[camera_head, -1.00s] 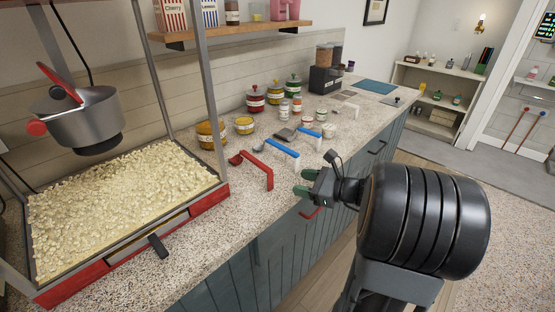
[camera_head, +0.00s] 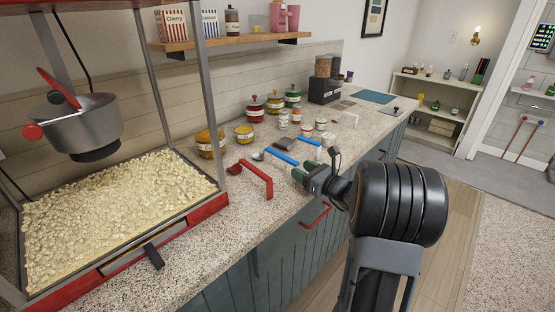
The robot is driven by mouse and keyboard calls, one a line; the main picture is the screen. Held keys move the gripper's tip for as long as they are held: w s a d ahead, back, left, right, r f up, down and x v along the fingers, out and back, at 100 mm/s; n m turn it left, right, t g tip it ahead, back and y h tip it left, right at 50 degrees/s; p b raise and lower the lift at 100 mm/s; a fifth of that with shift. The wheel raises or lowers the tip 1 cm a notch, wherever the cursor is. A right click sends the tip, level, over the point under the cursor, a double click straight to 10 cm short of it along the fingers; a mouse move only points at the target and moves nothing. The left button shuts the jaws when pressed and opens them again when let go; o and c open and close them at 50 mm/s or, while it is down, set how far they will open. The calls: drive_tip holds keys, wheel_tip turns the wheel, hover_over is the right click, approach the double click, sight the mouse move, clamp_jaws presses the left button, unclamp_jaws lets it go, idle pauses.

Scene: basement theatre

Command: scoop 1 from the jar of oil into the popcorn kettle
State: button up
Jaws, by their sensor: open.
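The steel popcorn kettle (camera_head: 75,131) hangs above the popcorn at the left, with its red-trimmed lid (camera_head: 58,88) tipped up. Two yellow jars, a larger one (camera_head: 210,144) and a smaller one (camera_head: 244,133), stand on the counter; their labels are too small to read, so I cannot tell which holds oil. A red-handled scoop (camera_head: 256,178) and a blue-handled scoop (camera_head: 279,157) lie in front of them. My gripper (camera_head: 308,166) is open and empty, with green fingertips near the counter's front edge, right of the red scoop and apart from it.
Red (camera_head: 256,108) and green (camera_head: 293,97) lidded jars, small tubs and another blue-handled scoop (camera_head: 310,141) crowd the counter's back. The popcorn machine's frame post (camera_head: 201,75) stands left. A wall shelf (camera_head: 235,42) overhangs the counter.

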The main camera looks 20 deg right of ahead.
sight(292, 160)
drive_tip(key=shift+r+x, duration=0.1)
drive_tip(key=shift+x, duration=1.05)
drive_tip(key=shift+r+x, duration=0.15)
drive_tip(key=shift+x, duration=1)
drive_tip(key=shift+a, duration=0.1)
clamp_jaws()
drive_tip(key=shift+r, duration=0.15)
drive_tip(key=shift+r, duration=0.6)
drive_tip(key=s+a+r+p, duration=0.1)
drive_tip(key=s+a+r, duration=0.1)
drive_tip(key=s+r, duration=0.3)
drive_tip(key=s+a+r, duration=0.2)
drive_tip(key=s+r, duration=0.4)
drive_tip(key=s, duration=0.2)
drive_tip(key=shift+s+a+r+p, duration=0.15)
drive_tip(key=shift+a+r+p, duration=0.15)
drive_tip(key=shift+p, duration=0.1)
